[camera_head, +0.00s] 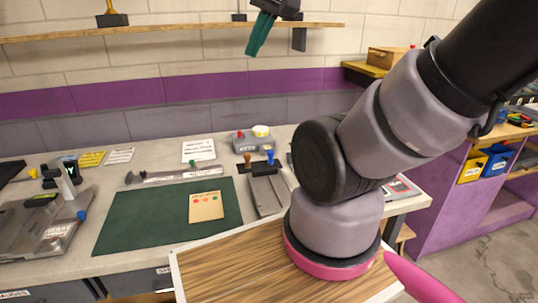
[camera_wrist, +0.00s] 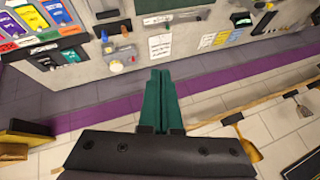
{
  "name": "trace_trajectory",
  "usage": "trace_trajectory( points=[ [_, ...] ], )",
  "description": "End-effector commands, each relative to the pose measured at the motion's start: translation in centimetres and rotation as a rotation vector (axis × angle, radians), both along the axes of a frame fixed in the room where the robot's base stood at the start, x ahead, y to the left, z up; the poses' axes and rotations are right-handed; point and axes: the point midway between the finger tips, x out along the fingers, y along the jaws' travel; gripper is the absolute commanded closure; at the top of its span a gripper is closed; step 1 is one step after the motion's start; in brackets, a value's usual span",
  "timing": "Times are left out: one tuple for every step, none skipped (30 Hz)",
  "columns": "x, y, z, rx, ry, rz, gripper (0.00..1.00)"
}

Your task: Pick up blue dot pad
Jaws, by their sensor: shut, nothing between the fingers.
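My gripper (camera_head: 262,35) is high by the wall shelf in the head view, well above the bench. Its green fingers (camera_wrist: 161,98) are shut and empty in the wrist view. A small blue-topped piece (camera_head: 270,156) stands at the back of a narrow grey tray (camera_head: 268,198), beside a brown-topped piece (camera_head: 248,159). It may be the blue dot pad, but it is too small to be sure. A tan card (camera_head: 206,207) with coloured dots lies on the green mat (camera_head: 150,220), left of the tray.
A grey box (camera_head: 243,143) with red and yellow tops stands behind the tray. A grey rail (camera_head: 170,177) lies behind the mat. A grey fixture (camera_head: 40,225) is at the left. The wooden wall shelf (camera_head: 170,33) runs close by my gripper.

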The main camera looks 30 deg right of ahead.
Motion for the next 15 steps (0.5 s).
trace_trajectory(
  points=[
    [0.0, 0.0, 0.0, 0.0, 0.0, 0.0, 1.0],
    [0.0, 0.0, 0.0, 0.0, 0.0, 0.0, 1.0],
    [0.0, 0.0, 0.0, 0.0, 0.0, 0.0, 1.0],
    [0.0, 0.0, 0.0, 0.0, 0.0, 0.0, 1.0],
    [0.0, 0.0, 0.0, 0.0, 0.0, 0.0, 1.0],
    [0.0, 0.0, 0.0, 0.0, 0.0, 0.0, 1.0],
    [0.0, 0.0, 0.0, 0.0, 0.0, 0.0, 1.0],
    [0.0, 0.0, 0.0, 0.0, 0.0, 0.0, 1.0],
    [0.0, 0.0, 0.0, 0.0, 0.0, 0.0, 1.0],
    [0.0, 0.0, 0.0, 0.0, 0.0, 0.0, 1.0],
    [0.0, 0.0, 0.0, 0.0, 0.0, 0.0, 1.0],
    [0.0, 0.0, 0.0, 0.0, 0.0, 0.0, 0.92],
    [0.02, -0.01, 0.0, 0.001, 0.0, -0.001, 0.81],
    [0.09, -0.03, -0.01, 0.002, 0.002, -0.003, 0.69],
    [0.31, -0.08, -0.05, 0.006, 0.008, -0.009, 0.54]
  ],
)
